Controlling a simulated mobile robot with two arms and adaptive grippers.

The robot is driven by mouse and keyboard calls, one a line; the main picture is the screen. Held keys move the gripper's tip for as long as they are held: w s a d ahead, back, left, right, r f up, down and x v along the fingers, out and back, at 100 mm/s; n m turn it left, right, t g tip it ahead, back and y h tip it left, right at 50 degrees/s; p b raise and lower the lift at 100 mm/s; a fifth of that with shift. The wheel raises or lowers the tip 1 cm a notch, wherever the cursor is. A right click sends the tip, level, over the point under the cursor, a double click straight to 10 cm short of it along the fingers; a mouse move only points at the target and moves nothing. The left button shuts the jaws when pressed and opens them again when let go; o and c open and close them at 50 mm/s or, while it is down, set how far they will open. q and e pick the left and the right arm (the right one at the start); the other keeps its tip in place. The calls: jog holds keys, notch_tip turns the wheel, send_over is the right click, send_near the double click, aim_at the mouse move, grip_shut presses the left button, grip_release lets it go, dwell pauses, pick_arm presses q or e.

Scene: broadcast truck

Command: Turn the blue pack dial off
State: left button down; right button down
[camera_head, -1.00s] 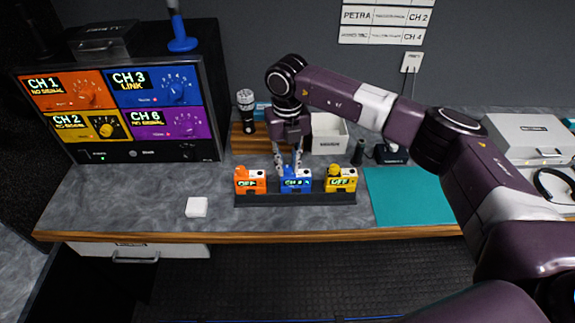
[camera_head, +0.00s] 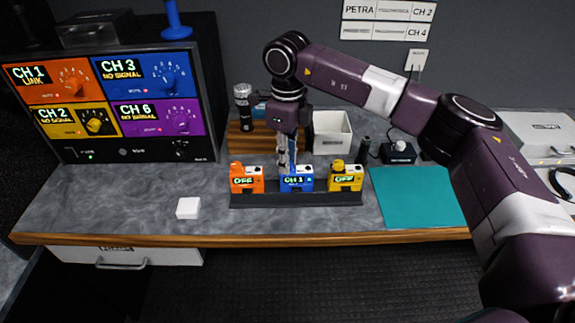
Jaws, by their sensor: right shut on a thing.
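The blue pack (camera_head: 297,183) stands in the middle of a dark rack (camera_head: 296,201) on the counter, and its small screen reads CH 1. My right gripper (camera_head: 287,166) reaches down from above and is shut on the blue pack's dial, which the fingers mostly hide. An orange pack (camera_head: 246,181) stands to its left and a yellow pack (camera_head: 346,179) to its right; both screens read OFF. My left gripper is not in view.
A receiver monitor (camera_head: 115,103) at left shows CH 1 LINK and CH 3 NO SIGNAL. A microphone (camera_head: 243,104), white bin (camera_head: 332,133) and teal mat (camera_head: 418,198) are nearby. A white block (camera_head: 188,208) lies at front left; the counter around it is clear.

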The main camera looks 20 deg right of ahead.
jog(key=n+b, duration=0.1)
jog(key=n, duration=0.2)
jog(key=shift+f+n+b, duration=0.1)
jog(key=shift+n+b, duration=0.7)
jog(key=shift+n, duration=1.2)
jog(key=c, duration=1.7)
grip_release()
jog(key=shift+c, duration=0.2)
notch_tip(320, 180, up, 12)
